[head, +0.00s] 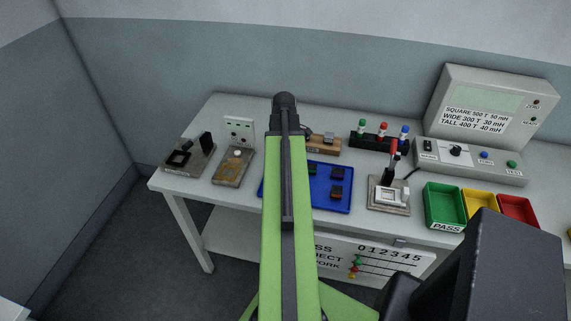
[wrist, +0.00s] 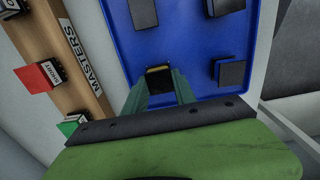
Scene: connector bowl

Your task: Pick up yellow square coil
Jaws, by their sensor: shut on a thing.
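A small dark coil with a yellow strip along its top (wrist: 158,69) is between the two fingers of my gripper (wrist: 159,80) in the wrist view. The fingers are shut on it, over the blue tray (wrist: 185,60). I cannot tell whether it touches the tray floor. In the head view my green arm covers the gripper and the coil, and hides the left part of the blue tray (head: 322,205).
Several other dark coils sit in the tray, one at its right (wrist: 231,73). A wooden masters rack (wrist: 75,60) stands left of the tray in the wrist view. In the head view a test fixture (head: 388,197) and green bin (head: 444,205) lie right.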

